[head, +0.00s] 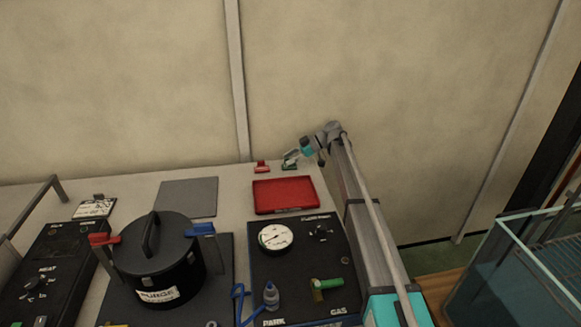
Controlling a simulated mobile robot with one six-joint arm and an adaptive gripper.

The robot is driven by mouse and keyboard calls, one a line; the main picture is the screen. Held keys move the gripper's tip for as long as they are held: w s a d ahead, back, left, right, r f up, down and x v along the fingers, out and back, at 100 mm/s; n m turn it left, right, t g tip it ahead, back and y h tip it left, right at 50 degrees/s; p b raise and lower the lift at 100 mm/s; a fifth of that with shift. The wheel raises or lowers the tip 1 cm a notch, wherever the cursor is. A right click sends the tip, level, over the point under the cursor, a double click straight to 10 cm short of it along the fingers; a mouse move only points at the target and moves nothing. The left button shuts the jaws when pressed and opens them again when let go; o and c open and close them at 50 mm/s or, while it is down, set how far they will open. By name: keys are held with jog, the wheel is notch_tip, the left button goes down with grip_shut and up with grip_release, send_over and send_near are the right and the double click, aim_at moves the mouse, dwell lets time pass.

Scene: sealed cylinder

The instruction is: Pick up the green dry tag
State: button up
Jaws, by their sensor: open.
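A small green tag (289,165) stands at the back edge of the bench, just right of a similar red tag (261,167). My arm reaches in from the lower right and bends down at the back of the bench. My gripper (291,157) is open at the green tag and partly hides it. The view is too small to tell whether the fingers are around the tag or just above it, or whether they touch it.
A red tray (284,181) lies just in front of the tags. A gauge panel (290,295), a black lidded pot (160,268) and a grey mat (188,198) fill the bench. A glass tank (530,262) stands at right. The wall is close behind.

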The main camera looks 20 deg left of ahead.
aim_at(283, 169)
grip_shut()
dwell(0.3)
jog(key=shift+r, duration=0.25)
jog(key=shift+r+p, duration=0.75)
jog(key=shift+p, duration=0.2)
jog(key=s+a+r+p, duration=0.2)
jog(key=s+r+p, duration=0.9)
jog(key=s, duration=0.3)
jog(key=shift+w+a, duration=0.1)
